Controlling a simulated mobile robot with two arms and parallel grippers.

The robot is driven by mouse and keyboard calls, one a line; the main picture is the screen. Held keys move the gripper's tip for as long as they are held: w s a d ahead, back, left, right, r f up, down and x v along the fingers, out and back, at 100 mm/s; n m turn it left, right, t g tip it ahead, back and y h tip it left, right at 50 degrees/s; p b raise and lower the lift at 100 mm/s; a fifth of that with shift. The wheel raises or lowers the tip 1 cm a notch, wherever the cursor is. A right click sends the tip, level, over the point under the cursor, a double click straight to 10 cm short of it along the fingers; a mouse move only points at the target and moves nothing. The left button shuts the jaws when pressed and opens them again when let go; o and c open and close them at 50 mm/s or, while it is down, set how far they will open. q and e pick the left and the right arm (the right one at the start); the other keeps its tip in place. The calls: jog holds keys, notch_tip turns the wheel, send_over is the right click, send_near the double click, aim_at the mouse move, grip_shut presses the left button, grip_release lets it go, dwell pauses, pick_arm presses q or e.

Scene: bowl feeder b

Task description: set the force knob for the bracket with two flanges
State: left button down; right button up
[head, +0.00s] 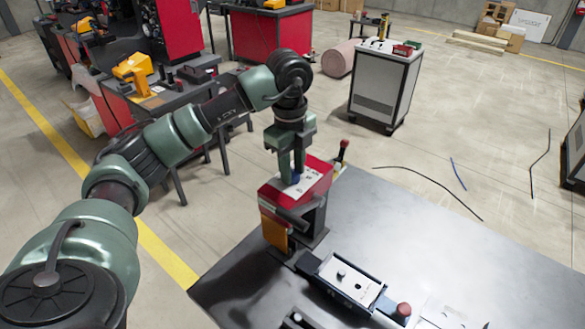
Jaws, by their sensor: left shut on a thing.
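A red machine (268,197) stands at the far left of the dark table, with a pale labelled panel (308,180) on its top. A small blue knob (294,179) sits on that panel, partly hidden by my fingers. My left gripper (292,176) reaches down from above and is shut on the blue knob. The printing on the panel is too small to read, so I cannot tell the knob's setting. I cannot make out a bracket with two flanges. My right gripper is out of view.
A black lever with a red ball (344,144) stands behind the red machine. A dark box with a white top (349,281) and a red knob (403,309) lie nearer on the table (430,240). The table's right part is largely clear. A white cabinet (382,85) stands beyond.

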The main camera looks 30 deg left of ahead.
pick_arm(q)
jog(key=shift+w+r, duration=0.1)
jog(key=c, duration=1.1)
grip_release()
jog(key=shift+r, duration=0.35)
jog(key=r, duration=0.7)
jog(key=shift+s+a+b, duration=0.1)
jog(key=shift+s+b, duration=0.15)
jog(key=shift+b, duration=0.15)
